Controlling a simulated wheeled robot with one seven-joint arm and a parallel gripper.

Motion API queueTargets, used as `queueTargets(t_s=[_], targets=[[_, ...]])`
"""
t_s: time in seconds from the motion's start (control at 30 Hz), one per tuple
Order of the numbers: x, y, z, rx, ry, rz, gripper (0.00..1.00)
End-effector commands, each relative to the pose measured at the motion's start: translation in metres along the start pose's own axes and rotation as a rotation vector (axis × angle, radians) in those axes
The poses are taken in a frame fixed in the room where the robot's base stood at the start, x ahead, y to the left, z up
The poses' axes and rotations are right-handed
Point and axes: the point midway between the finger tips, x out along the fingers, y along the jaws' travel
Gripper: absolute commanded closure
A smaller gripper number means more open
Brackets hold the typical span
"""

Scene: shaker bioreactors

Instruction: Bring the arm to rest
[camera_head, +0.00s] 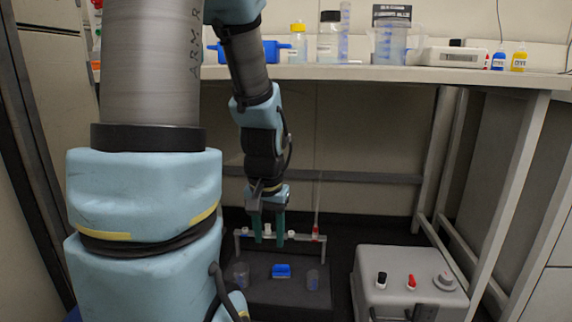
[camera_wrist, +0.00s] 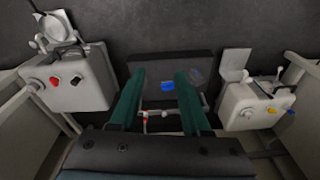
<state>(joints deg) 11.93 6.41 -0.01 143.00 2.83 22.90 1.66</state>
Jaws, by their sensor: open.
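My arm reaches from the left foreground down under the bench in the head view. My gripper (camera_head: 268,238) points downward with its two green fingers apart and nothing between them. In the wrist view the open gripper (camera_wrist: 160,82) shows both fingers parallel. It hangs over or near a dark platform (camera_head: 262,292) with a metal rail along its back. A small blue block (camera_head: 281,271) lies on the platform, and it also shows between the fingers in the wrist view (camera_wrist: 168,85). I cannot tell the exact height of the fingertips above the rail.
The bench (camera_head: 400,74) above holds bottles, beakers and a blue rack. A grey box with knobs (camera_head: 408,282) stands right of the platform. Two clear cups (camera_head: 241,274) sit on the platform. The bench legs (camera_head: 507,190) stand at the right. In the wrist view, grey-white machines (camera_wrist: 70,80) flank the platform.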

Motion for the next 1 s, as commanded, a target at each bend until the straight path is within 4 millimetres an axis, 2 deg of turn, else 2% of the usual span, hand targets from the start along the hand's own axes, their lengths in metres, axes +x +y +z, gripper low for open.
queueTargets(t_s=[0.03,0.17,0.2,0.37,0.57,1.0], targets=[[-0.006,-0.01,0.01,-0.064,0.004,0.001,0.53],[-0.018,-0.027,0.034,-0.21,0.007,0.008,0.53],[-0.032,-0.025,0.028,-0.192,0.005,0.008,0.53],[-0.058,-0.025,0.024,-0.186,0.004,0.008,0.53],[-0.101,-0.026,0.018,-0.184,0.004,0.008,0.53],[-0.238,-0.03,-0.001,-0.183,0.004,0.008,0.53]])
